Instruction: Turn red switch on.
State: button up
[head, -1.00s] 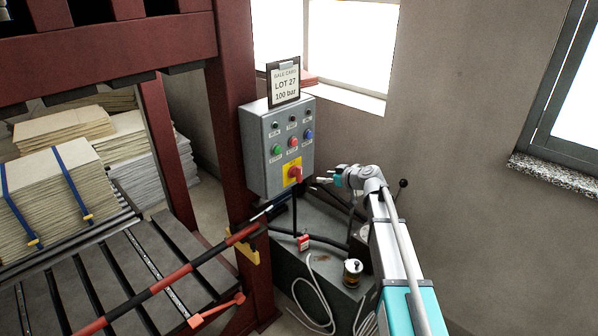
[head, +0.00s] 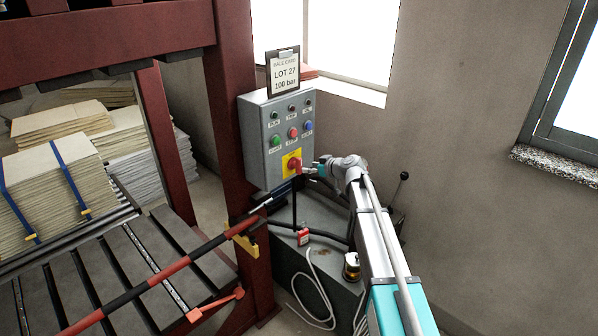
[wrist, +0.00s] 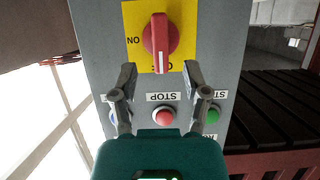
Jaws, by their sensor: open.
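The red switch (head: 295,165) is a rotary knob on a yellow plate on the front of the grey control box (head: 262,165). In the wrist view the box is upside down. There the red switch (wrist: 160,38) has its white mark pointing down at the partly covered OFF label; the ON label (wrist: 134,41) is at the left. My gripper (head: 312,170) is just right of the switch in the head view. Contact cannot be told.
Green (head: 276,141), red (head: 293,132) and blue (head: 308,126) buttons sit above the switch. A clipboard sign (head: 283,72) stands on the box. A black lever (head: 402,178) is right of my arm. A red and black bar (head: 185,262) crosses at lower left.

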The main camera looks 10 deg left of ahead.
aim_at(301, 167)
jog(key=b+x, duration=0.2)
jog(key=x, duration=0.4)
jog(key=shift+w+a+f, duration=0.2)
grip_shut()
